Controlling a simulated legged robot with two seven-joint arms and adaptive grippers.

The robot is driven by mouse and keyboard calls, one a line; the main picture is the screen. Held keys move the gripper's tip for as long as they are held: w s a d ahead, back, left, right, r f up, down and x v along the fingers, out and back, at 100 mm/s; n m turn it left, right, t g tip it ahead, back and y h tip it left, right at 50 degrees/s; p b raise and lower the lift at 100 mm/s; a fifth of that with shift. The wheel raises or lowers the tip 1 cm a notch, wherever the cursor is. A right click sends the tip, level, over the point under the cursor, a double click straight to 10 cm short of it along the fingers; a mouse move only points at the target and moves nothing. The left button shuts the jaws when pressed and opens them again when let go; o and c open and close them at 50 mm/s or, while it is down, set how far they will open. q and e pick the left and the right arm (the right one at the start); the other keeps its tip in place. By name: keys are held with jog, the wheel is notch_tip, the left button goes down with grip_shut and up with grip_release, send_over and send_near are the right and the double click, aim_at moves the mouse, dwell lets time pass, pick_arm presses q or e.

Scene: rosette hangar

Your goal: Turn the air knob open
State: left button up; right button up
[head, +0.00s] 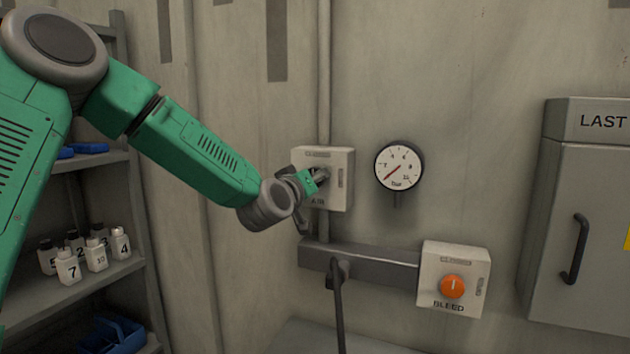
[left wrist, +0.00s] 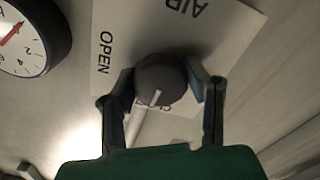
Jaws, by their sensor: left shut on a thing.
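The air knob (left wrist: 160,80) is round and dark grey with a white pointer line, on a pale plate (left wrist: 112,22) marked AIR. In the left wrist view the pointer aims down and slightly left, near a partly hidden label starting "CL". The OPEN label (left wrist: 104,53) is to the left of the knob. My left gripper (left wrist: 162,88) is shut on the knob, one finger on each side. In the head view the air box (head: 340,163) is on the wall, and my left gripper (head: 318,177) covers most of its knob. My right gripper is not in view.
A pressure gauge (head: 399,166) is right of the air box. Below right is a BLEED box (head: 432,262) with an orange knob (head: 452,287). A grey cabinet (head: 585,170) stands far right. Shelves with white numbered bottles (head: 97,255) are at left.

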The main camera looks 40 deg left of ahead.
pick_arm(q)
jog(key=m, duration=0.4)
jog(key=shift+f+m, duration=0.1)
jog(key=shift+m, duration=0.3)
jog(key=m+b, duration=0.1)
jog(key=m, duration=0.2)
jog(key=shift+m, duration=0.3)
jog(key=m+b, duration=0.2)
jog(key=m, duration=0.2)
jog(key=shift+f+m, duration=0.1)
jog(key=shift+m, duration=0.2)
jog(key=shift+m+b, duration=1)
jog(key=shift+m, duration=1.2)
jog(key=shift+f, duration=0.1)
jog(key=o, duration=1.2)
jog(key=shift+c, duration=0.2)
jog(key=shift+s+r, duration=0.1)
jog(key=shift+r, duration=0.1)
